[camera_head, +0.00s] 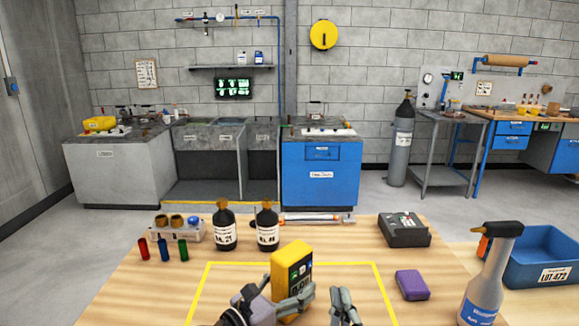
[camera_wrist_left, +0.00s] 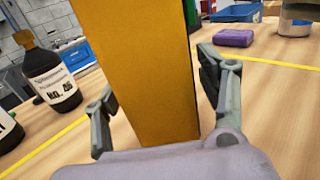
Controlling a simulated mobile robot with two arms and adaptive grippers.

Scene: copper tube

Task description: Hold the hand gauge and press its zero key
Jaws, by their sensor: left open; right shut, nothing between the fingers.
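The hand gauge (camera_head: 291,270) is yellow with a dark front face. It stands upright on the wooden table, within the yellow outline. Its zero key is too small to make out. In the left wrist view the gauge's plain yellow side (camera_wrist_left: 150,70) fills the middle. My left gripper (camera_head: 280,299) is open, with one finger on either side of the gauge. My right gripper (camera_head: 345,301) is shut and empty, just right of the gauge.
Two dark bottles (camera_head: 225,228) (camera_head: 267,227) stand behind the gauge, beside a small rack (camera_head: 178,232) and coloured vials (camera_head: 163,249). To the right are a purple block (camera_head: 412,285), a dark grey device (camera_head: 404,230), a spray bottle (camera_head: 488,280) and a blue bin (camera_head: 545,258).

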